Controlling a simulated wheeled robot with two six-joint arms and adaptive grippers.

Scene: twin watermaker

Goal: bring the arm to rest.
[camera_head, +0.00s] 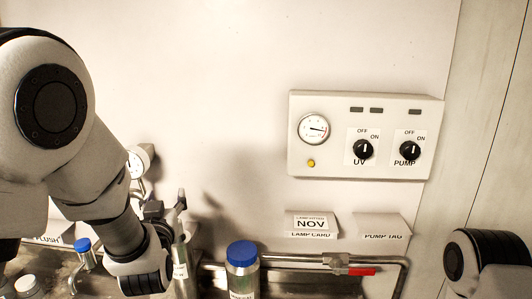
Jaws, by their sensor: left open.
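My left arm comes in from the left and bends down to its wrist at the lower left. My left gripper (167,208) is just behind that wrist, partly hidden by it, with dark fingers pointing up in front of the pale wall. It is open, and I see nothing held in it. At the lower right only a rounded part of my right arm (455,264) shows; its gripper is out of the picture.
A control panel (435,140) with a gauge, UV and PUMP knobs is on the wall. Below are a NOV lamp card (311,223), a pump tag (384,226), a blue-capped bottle (242,270) and a pipe with a red valve handle (362,271). Another gauge (137,163) is partly behind my left arm.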

